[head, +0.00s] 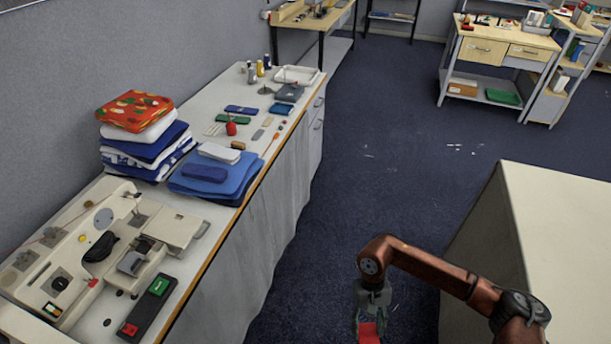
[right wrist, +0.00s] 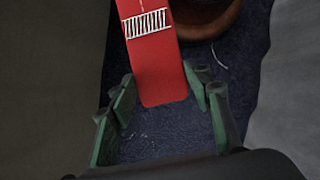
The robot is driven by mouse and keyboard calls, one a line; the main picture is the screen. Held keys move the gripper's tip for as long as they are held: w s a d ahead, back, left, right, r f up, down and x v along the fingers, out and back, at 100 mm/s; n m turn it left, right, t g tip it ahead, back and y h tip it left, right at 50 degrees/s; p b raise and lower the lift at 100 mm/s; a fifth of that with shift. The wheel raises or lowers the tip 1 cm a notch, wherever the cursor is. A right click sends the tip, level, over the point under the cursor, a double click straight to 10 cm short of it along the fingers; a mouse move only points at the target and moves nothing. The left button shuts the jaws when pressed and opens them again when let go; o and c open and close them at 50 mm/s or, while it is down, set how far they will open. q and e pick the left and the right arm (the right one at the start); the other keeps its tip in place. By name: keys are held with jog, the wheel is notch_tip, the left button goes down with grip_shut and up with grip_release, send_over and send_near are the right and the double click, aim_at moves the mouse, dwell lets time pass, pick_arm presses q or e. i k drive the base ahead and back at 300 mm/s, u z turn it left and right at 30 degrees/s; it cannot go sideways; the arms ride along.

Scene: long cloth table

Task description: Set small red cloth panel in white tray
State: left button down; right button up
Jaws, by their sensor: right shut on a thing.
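The small red cloth panel (right wrist: 158,72) is between the fingers of my right gripper (right wrist: 163,95) in the right wrist view, with a band of white ladder-like stitching on it. In the head view, my right gripper (head: 371,296) hangs over the floor at the bottom, shut on the panel (head: 369,333), whose lower part is cut off by the frame edge. The white tray (head: 296,75) lies at the far end of the long table, well away from the gripper. My left gripper is not in view.
The long table (head: 225,220) holds a sewing machine (head: 100,240), folded cloth stacks (head: 145,130), a blue cloth pile (head: 215,178), thread spools and small tools. A pale table (head: 560,230) stands at right. Open blue floor (head: 390,150) lies between.

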aim_at(297, 78)
jog(key=z, duration=0.7)
jog(key=i, duration=1.6)
jog(key=z, duration=0.5)
jog(key=i, duration=1.7)
jog(key=u, duration=0.2)
jog(key=i, duration=1.55)
jog(key=u, duration=1.45)
jog(key=i, duration=0.9)
jog(key=u, duration=0.95)
